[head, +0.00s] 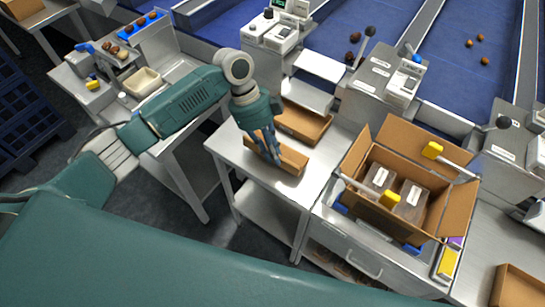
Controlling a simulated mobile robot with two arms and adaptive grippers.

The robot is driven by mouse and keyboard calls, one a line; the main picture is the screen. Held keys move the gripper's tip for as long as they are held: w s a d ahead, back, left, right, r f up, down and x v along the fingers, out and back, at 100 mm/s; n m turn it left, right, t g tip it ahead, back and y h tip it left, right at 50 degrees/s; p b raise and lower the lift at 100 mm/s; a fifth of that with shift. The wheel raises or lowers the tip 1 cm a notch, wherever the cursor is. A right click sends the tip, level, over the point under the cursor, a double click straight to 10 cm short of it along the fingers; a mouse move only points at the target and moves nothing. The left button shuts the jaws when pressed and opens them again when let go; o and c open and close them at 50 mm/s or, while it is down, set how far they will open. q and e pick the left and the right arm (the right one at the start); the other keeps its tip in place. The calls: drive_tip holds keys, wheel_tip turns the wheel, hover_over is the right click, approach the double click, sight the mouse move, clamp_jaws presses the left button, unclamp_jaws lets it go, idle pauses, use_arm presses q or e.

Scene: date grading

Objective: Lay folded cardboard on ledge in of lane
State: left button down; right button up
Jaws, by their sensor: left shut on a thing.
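My left gripper (273,152) comes in from the left and points down over a metal side table (225,146). It is shut on a flat brown piece of cardboard (292,160) at the table's surface; the fingers hide part of it. I cannot tell whether the cardboard touches the table. Just behind it is a shallow brown cardboard tray (305,124). A small metal ledge (320,66) stands out behind the table, in front of the blue lane (375,20). My right gripper is not in view.
An open cardboard box (395,133) with clear packs inside stands to the right, with yellow-ended bars at it. Weighing devices (404,88) line the lanes. Another brown carton (518,288) is at the bottom right. Blue crates (25,125) stand at the far left.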

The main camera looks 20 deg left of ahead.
use_arm(q)
wheel_tip(320, 180, down, 3)
drive_tip(key=shift+s+f+p, duration=0.1)
drive_tip(key=shift+f+p, duration=0.1)
drive_tip(key=shift+p, duration=0.1)
drive_tip(key=shift+f, duration=0.1)
drive_tip(key=shift+f, duration=0.15)
drive_tip(key=c, duration=1.7)
unclamp_jaws()
drive_tip(key=shift+r, duration=0.2)
drive_tip(key=b+v, duration=0.2)
drive_tip(key=v, duration=0.9)
drive_tip(key=shift+b, duration=0.4)
drive_tip(key=shift+a+r, duration=0.2)
drive_tip(key=shift+r, duration=0.3)
